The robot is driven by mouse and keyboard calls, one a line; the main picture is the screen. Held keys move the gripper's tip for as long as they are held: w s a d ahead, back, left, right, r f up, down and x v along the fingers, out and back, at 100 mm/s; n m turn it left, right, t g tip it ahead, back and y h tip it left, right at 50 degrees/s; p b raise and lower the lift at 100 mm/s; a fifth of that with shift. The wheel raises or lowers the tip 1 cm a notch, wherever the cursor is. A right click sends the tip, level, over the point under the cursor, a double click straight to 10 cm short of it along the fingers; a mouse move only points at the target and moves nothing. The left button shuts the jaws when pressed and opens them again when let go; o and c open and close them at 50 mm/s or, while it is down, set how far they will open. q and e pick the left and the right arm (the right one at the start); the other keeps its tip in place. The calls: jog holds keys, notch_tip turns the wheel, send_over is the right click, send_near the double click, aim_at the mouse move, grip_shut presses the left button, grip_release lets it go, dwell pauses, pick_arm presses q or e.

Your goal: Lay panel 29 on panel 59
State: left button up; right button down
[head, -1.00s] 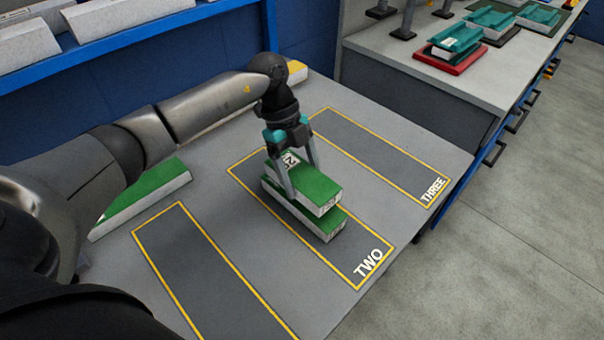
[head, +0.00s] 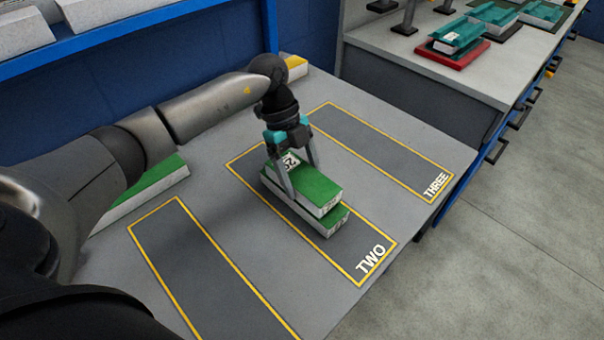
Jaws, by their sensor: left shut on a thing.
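My left gripper (head: 293,178) is shut on the upper panel (head: 318,187), a green-topped slab with pale sides. Its top label is partly hidden by the gripper, and I cannot read the whole number. Directly below it is the lower panel (head: 337,219), also green-topped and pale-sided, in the bay marked TWO (head: 364,240). The lower panel's green top shows only as a strip at its near right end. The upper panel lies level and nearly in line with it, very close above; I cannot tell whether they touch. My right gripper is out of view.
Another green-topped panel (head: 150,182) lies at the left, partly behind my arm. The bay marked THREE (head: 385,155) and the left bay (head: 200,265) are empty. A side counter (head: 425,65) at the back right holds teal-topped items, one on a red base (head: 455,57).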

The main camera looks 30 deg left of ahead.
aim_at(291, 166)
pick_arm(q)
jog(key=shift+f, duration=0.35)
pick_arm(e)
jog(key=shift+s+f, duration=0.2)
pick_arm(q)
jog(key=o, duration=1.2)
jog(key=shift+w+a+r, duration=0.1)
jog(key=shift+a+r, duration=0.05)
jog(key=shift+r, duration=0.2)
jog(key=p+v, duration=0.1)
jog(key=v, duration=0.7)
jog(key=shift+p, duration=0.35)
jog(key=shift+p+v, duration=0.55)
jog(key=shift+v, duration=2.7)
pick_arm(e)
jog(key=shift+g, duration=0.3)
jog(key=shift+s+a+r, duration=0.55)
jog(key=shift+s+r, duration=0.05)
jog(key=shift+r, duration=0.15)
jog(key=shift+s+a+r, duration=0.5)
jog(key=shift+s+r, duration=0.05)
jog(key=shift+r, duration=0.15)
